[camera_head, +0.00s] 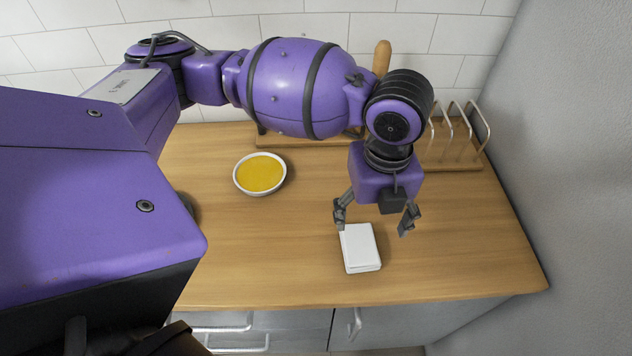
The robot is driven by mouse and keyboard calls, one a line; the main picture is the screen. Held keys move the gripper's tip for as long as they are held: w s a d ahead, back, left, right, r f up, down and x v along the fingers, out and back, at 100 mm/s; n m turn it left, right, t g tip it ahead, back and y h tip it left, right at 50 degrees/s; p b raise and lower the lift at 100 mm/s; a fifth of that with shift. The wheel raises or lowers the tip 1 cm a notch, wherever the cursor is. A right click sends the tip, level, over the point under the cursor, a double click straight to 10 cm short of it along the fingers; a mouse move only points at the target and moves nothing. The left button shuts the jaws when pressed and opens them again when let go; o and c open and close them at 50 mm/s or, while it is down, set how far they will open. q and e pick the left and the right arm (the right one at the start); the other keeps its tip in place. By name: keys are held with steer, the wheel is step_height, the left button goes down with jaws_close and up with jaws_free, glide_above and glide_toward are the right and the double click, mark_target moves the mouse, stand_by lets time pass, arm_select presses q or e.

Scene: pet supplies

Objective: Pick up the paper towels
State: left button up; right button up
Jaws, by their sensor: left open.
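The paper towels look like a small white, flat stack (361,250) lying on the wooden counter near its front edge. My left gripper (373,227) hangs over the far end of the stack with its fingers spread wide. Its left finger is close to the stack's far left corner, and its right finger is off to the right of the stack. Nothing is between the fingers that I can tell; whether a finger touches the stack is unclear. My right gripper is not in view.
A white bowl of yellow-orange contents (260,174) stands to the left on the counter (260,245). A wooden rack with metal loops (458,140) stands at the back right, by the grey wall (570,160). Drawers with handles (222,322) are below the front edge.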

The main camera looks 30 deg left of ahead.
mark_target(361, 243)
arm_select(q)
steer(key=f, duration=0.1)
steer(key=s+f, duration=0.1)
steer(key=f, duration=0.1)
steer(key=shift+s+a+f, duration=0.1)
steer(key=shift+s+f, duration=0.2)
steer(key=shift+f, duration=0.1)
step_height(361, 243, down, 4)
steer(key=shift+w+r, duration=0.15)
steer(key=shift+r, duration=0.1)
steer(key=shift+f, duration=0.1)
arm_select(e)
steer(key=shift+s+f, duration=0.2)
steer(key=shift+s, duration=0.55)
arm_select(q)
steer(key=c, duration=1)
steer(key=shift+o, duration=0.2)
